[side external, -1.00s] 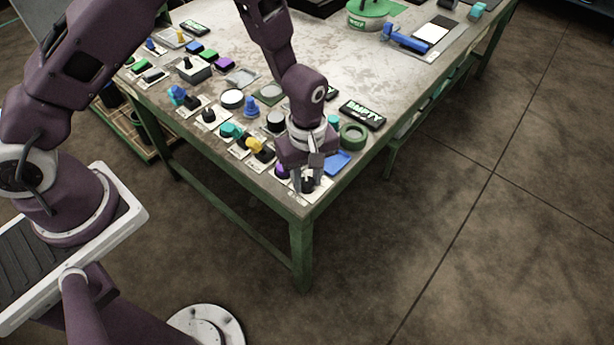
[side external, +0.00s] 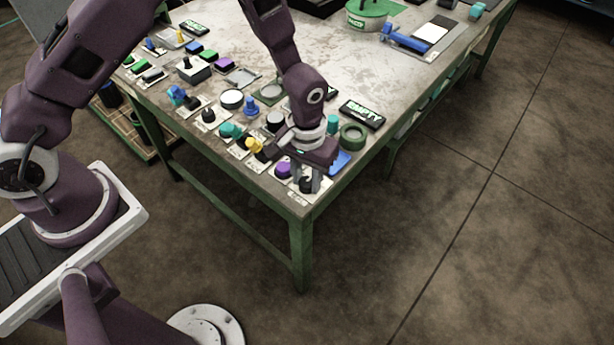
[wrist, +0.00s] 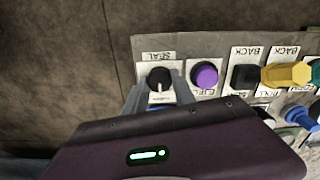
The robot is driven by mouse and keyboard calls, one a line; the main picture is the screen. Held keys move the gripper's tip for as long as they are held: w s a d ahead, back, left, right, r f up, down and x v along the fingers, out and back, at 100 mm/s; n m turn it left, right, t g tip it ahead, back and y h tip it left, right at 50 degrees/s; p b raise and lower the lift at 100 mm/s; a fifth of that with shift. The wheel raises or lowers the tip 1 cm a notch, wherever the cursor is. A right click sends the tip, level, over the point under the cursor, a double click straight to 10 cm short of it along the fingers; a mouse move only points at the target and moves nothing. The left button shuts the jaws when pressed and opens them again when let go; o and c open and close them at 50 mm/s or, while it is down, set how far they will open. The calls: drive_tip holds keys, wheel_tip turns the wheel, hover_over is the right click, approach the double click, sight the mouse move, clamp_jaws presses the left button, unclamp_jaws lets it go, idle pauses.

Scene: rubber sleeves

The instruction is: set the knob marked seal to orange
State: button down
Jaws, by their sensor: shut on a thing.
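The knob marked seal (wrist: 159,77) is round and black with a white pointer line, on a white plate at the table's corner. In the wrist view its label shows upside down above it and the pointer line points down the picture. My gripper (wrist: 160,88) is shut on this knob, one finger on each side. In the side view my gripper (side external: 306,186) is down at the near table corner and mostly covers the knob. Small marks around the knob are partly hidden, and I cannot make out an orange one.
A purple button (wrist: 205,75) sits close beside the knob. Past it are a black control (wrist: 245,77) and a yellow knob (wrist: 287,74). A blue piece (side external: 341,162) lies behind my gripper. The table edge (side external: 300,217) is close, with open floor beyond.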

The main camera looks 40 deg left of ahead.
sight(307, 181)
drive_tip(key=m, duration=0.5)
drive_tip(key=shift+m, duration=0.3)
drive_tip(key=m, duration=0.5)
drive_tip(key=shift+m, duration=0.3)
drive_tip(key=c, duration=1)
unclamp_jaws()
drive_tip(key=shift+c, duration=0.2)
wheel_tip(307, 181, up, 7)
drive_tip(key=shift+r, duration=0.1)
